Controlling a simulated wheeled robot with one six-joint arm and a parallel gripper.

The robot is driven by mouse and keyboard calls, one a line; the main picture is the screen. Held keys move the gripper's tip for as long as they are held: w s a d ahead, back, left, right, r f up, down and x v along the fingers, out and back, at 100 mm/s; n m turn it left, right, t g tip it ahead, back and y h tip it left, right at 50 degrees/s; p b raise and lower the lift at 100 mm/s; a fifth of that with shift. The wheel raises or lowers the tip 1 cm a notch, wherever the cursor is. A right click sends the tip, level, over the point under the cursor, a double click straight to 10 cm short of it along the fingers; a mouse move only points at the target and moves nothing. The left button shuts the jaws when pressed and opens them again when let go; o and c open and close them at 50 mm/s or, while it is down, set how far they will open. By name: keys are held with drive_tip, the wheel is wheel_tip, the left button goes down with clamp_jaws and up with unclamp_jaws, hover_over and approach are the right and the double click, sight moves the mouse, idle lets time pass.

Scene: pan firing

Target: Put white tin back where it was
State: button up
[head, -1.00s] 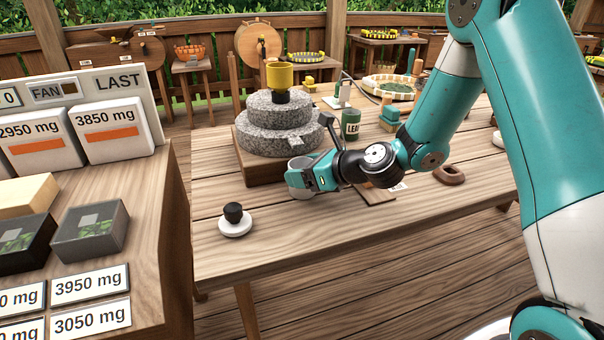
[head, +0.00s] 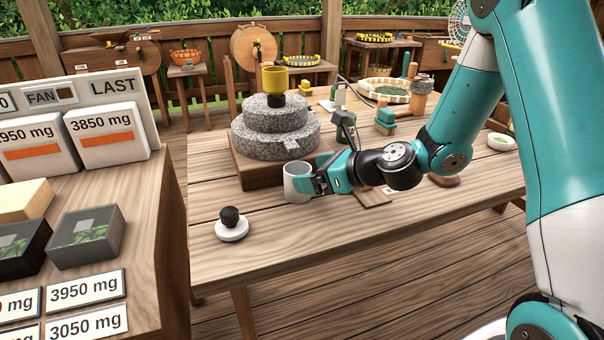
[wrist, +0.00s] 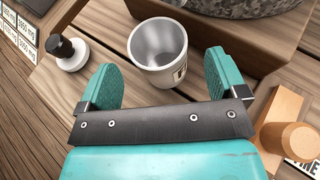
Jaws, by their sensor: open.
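The white tin (head: 296,188) stands upright and open-topped on the wooden table, in front of the stone mill's base. In the wrist view the tin (wrist: 160,62) shows an empty grey inside and part of a dark label. My gripper (head: 310,183) is just right of the tin in the head view. In the wrist view my gripper (wrist: 158,77) has its teal fingers spread wide, with the tin ahead of and between their tips. A white lid with a dark knob (head: 231,226) lies on the table to the left; it also shows in the wrist view (wrist: 68,55).
The stone mill (head: 272,130) on its wooden base, topped by a yellow cup (head: 274,78), stands behind the tin. A wooden board and a stamp-like wooden piece (wrist: 290,130) lie right of my gripper.

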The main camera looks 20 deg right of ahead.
drive_tip(key=v, duration=0.7)
drive_tip(key=s+a+r+n+g, duration=0.4)
drive_tip(key=s+a+n+g, duration=0.6)
drive_tip(key=n, duration=1)
drive_tip(key=s+a+r+n+h, duration=0.1)
drive_tip(key=s+n+h, duration=0.3)
drive_tip(key=s+n, duration=0.9)
drive_tip(key=shift+r+n, duration=0.7)
drive_tip(key=shift+n, duration=0.5)
drive_tip(key=shift+r, duration=0.1)
wheel_tip(320, 180, up, 10)
drive_tip(key=p, duration=1)
